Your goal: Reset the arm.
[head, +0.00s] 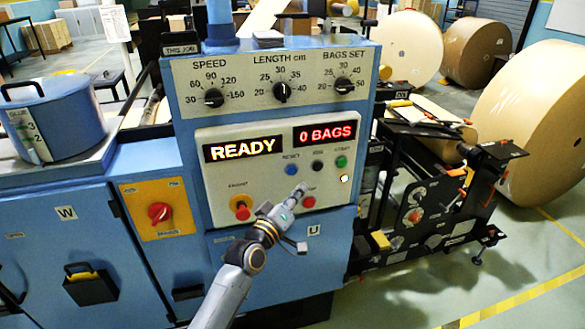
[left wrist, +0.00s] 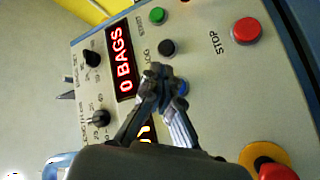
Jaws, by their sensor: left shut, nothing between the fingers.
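My left gripper (head: 300,190) is shut and empty in front of the control panel (head: 222,182), close to the red stop button (head: 309,202) in the head view. The blue RESET button (head: 292,170) shows just above its fingertips. In the left wrist view the shut fingertips (left wrist: 160,76) partly cover the blue button (left wrist: 181,88); contact cannot be told. The panel has a READY display (head: 243,147) and a red "0 BAGS" display (head: 323,133). My right gripper is not in view.
Beside RESET are a black button (head: 317,166) and a green START button (head: 341,161). A red button on yellow (head: 241,209) sits lower left. Three knobs, including SPEED (head: 213,97), are above. A large kraft roll (head: 535,125) stands at right.

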